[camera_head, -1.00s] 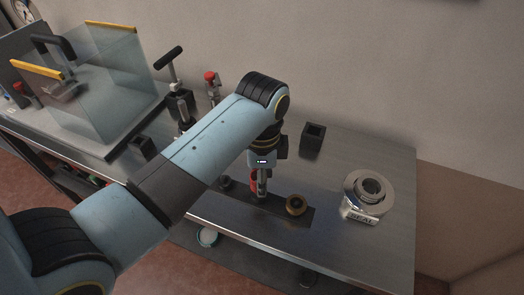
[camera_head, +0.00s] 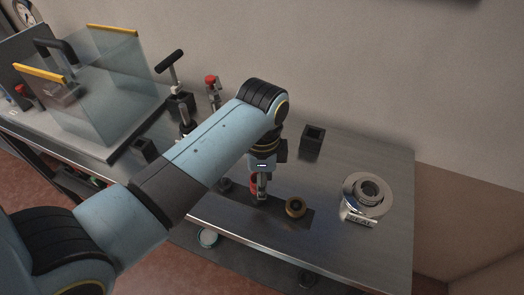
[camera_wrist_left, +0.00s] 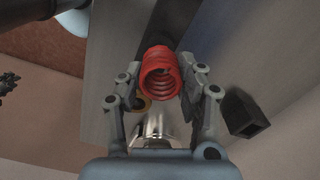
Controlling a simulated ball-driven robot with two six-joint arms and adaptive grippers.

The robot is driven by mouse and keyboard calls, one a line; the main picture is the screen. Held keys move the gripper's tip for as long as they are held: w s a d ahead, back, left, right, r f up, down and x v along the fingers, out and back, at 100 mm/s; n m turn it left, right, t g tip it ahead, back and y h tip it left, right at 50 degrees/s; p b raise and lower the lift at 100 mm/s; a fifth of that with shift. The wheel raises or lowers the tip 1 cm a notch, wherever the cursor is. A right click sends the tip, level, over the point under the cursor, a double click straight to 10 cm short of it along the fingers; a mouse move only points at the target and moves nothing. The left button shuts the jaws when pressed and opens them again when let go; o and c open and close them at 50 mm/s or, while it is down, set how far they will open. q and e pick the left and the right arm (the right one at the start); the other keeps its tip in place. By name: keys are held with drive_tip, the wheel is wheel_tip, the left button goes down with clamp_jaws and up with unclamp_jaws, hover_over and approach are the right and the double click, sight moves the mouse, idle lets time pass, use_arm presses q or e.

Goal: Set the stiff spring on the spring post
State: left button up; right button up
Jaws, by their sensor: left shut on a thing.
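My left gripper (camera_head: 261,194) is shut on the stiff spring, a red coil. The spring (camera_wrist_left: 159,74) shows between the two fingers in the left wrist view. In the head view only a bit of its red (camera_head: 253,183) shows beside the fingers. The gripper points down over the dark plate (camera_head: 272,212), between a small dark round piece (camera_head: 225,184) and a brass ring-like piece (camera_head: 297,207). I cannot make out the spring post for certain; the arm and gripper cover part of the plate. Whether the spring touches anything below is unclear. My right gripper is not in view.
A silver ringed part (camera_head: 369,190) with a SEAL label (camera_head: 359,220) stands at the right. A black square holder (camera_head: 312,138) is behind the gripper. Clear panels (camera_head: 110,75), a T-handle tool (camera_head: 170,62) and red-topped pieces stand at the left. Bare bench lies around the plate.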

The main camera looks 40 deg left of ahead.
use_arm(q)
drive_tip(key=shift+f, duration=0.45)
idle(0.5)
drive_tip(key=shift+f+b, duration=0.65)
drive_tip(key=shift+f, duration=0.25)
drive_tip(key=o, duration=1.2)
drive_tip(key=shift+o, duration=0.2)
drive_tip(key=shift+r, duration=0.1)
wheel_tip(320, 180, up, 12)
